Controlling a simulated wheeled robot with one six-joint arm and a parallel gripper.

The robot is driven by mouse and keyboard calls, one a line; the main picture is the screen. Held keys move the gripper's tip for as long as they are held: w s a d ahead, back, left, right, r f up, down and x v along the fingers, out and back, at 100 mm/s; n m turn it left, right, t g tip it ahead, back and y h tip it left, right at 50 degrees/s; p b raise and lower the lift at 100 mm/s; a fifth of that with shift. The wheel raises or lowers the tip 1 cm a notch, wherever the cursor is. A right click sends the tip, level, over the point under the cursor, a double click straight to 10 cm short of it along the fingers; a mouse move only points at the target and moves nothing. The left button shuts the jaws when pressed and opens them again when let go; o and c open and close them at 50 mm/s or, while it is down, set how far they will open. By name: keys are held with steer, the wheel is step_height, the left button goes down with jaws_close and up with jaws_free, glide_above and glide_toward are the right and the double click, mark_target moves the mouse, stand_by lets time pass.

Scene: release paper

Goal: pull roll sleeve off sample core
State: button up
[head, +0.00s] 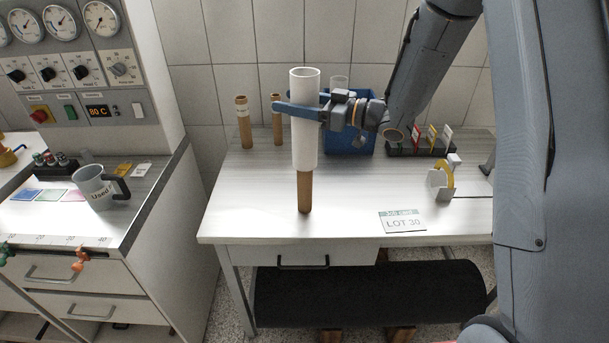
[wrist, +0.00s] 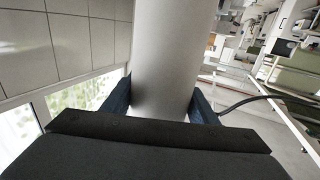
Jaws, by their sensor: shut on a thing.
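The white roll sleeve (head: 305,140) is an upright hollow tube over the table. The brown sample core (head: 304,192) shows below the sleeve's lower edge, upright, its foot on the table top. The core's upper part is hidden, and I cannot tell how far it reaches inside. My gripper (head: 305,112) is shut around the upper half of the sleeve, one finger on its near side. In the wrist view the sleeve (wrist: 167,60) runs up between my two blue fingers.
The table (head: 250,215) also carries two brown cores (head: 243,123) (head: 277,120), a blue bin (head: 350,140), a dark sample rack (head: 430,140), a tape dispenser (head: 441,180) and a LOT 30 card (head: 402,221). The front left is bare. A grey mug (head: 95,187) stands on the left counter.

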mark_target(292, 71)
steer(key=shift+r+p, duration=1)
steer(key=shift+r, duration=0.7)
steer(key=shift+r, duration=3.6)
steer(key=shift+r, duration=1.9)
